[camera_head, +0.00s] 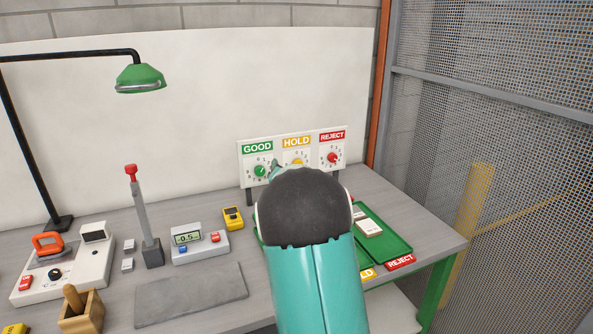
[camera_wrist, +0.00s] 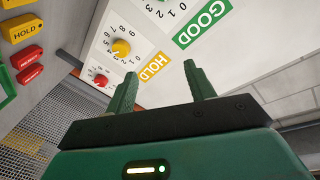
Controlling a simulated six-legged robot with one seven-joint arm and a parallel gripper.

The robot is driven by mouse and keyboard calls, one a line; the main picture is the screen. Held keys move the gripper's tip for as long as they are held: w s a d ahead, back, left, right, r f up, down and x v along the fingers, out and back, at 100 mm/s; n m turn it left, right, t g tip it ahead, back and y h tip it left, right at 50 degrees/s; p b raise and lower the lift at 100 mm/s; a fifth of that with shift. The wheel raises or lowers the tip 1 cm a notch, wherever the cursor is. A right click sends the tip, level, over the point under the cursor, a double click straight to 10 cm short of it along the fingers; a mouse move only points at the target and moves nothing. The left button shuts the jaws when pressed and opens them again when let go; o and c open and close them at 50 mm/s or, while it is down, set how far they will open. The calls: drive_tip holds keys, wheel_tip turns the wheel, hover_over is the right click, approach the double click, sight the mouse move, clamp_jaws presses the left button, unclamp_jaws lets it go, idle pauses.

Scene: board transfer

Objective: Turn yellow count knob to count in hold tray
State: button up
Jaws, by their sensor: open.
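The white count panel (camera_head: 243,166) stands at the back of the bench with GOOD, HOLD and REJECT dials. The yellow HOLD knob (camera_head: 297,161) is partly hidden by my arm in the head view. The wrist view shows the yellow knob (camera_wrist: 121,48) more clearly, with numbers around it; I cannot read its setting surely. My gripper (camera_wrist: 160,69) is open and empty, its fingers facing the panel. The yellow knob lies left of the gap between them, apart from both fingers. The hold tray is mostly hidden behind my arm; its HOLD label (camera_head: 366,274) shows, but its contents do not.
The green GOOD knob (camera_head: 260,170) and red REJECT knob (camera_head: 333,157) flank the yellow one. A green tray (camera_head: 396,245) behind the REJECT label holds a white item (camera_head: 368,227). A lever stand (camera_head: 147,220) and display box (camera_head: 200,244) stand left. Wire mesh bounds the right.

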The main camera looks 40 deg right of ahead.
drive_tip(key=d+f+t, duration=0.4)
drive_tip(key=d+f, duration=0.5)
drive_tip(key=d, duration=0.1)
drive_tip(key=x, duration=0.8)
drive_tip(key=shift+a, duration=0.2)
drive_tip(key=shift+w, duration=0.15)
drive_tip(key=shift+c, duration=0.4)
drive_tip(key=c, duration=0.9)
